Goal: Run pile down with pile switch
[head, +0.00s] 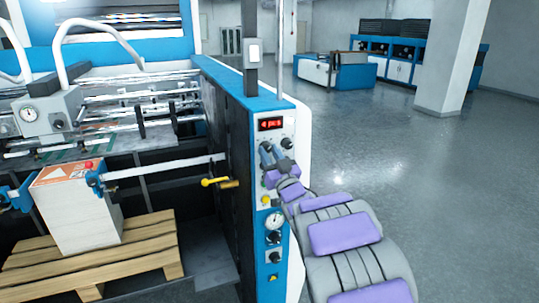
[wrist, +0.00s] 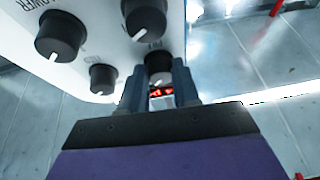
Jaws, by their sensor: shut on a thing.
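The control panel (head: 274,192) is a white and blue face on the end of the machine. My gripper (head: 275,157) is at its upper part, below the red display. In the wrist view my gripper (wrist: 161,82) has its two fingers on either side of a small dark knob (wrist: 158,63) and is shut on it. The label above this knob is partly readable and seems to say PILE, so I take it as the pile switch. In the head view the arm hides it. The pile (head: 82,215), a white paper stack with an orange-marked top, stands on a wooden pallet (head: 150,258).
Other dark knobs (wrist: 62,36) sit close beside my gripper on the panel. The display (head: 270,124) is lit red. Lower on the panel are a gauge (head: 274,220) and more knobs. A yellow handle (head: 208,182) sticks out left. The floor (head: 440,190) at right is clear.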

